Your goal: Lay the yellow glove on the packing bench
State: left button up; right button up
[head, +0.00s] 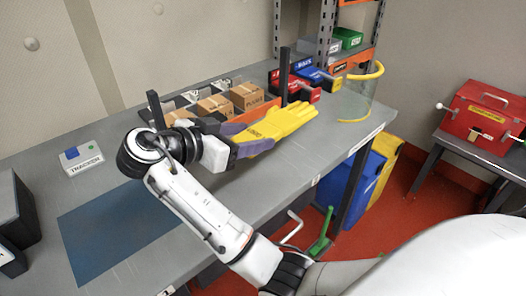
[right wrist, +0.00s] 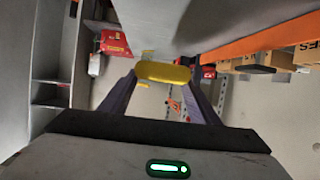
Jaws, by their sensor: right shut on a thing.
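The yellow glove (head: 285,121) is in my right gripper (head: 248,139), over the grey packing bench (head: 345,118) near its front edge. It lies roughly flat, its fingers pointing right and away from the gripper. The purple jaws are shut on its cuff end. In the right wrist view the glove (right wrist: 163,72) shows as a yellow end between the fingertips. I cannot tell whether its underside touches the bench. My left gripper is not in view.
Cartons (head: 246,96) stand in an orange-edged rack behind the glove. Red and blue bins (head: 295,84) and a clear, yellow-rimmed guard (head: 357,95) are to the right. A blue mat (head: 115,232) and a small labelled box (head: 82,158) lie at left.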

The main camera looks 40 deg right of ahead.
jog(key=m+g, duration=0.1)
send_over(253, 179)
notch_tip(253, 179, down, 6)
jog(key=shift+s+d+r, duration=0.1)
notch_tip(253, 179, down, 4)
jog(key=shift+f, duration=0.2)
jog(key=o, duration=1.1)
jog(key=v, duration=0.7)
jog(key=shift+f+b, duration=0.15)
jog(key=shift+b, duration=0.25)
jog(key=shift+a, duration=0.3)
jog(key=shift+d, duration=0.1)
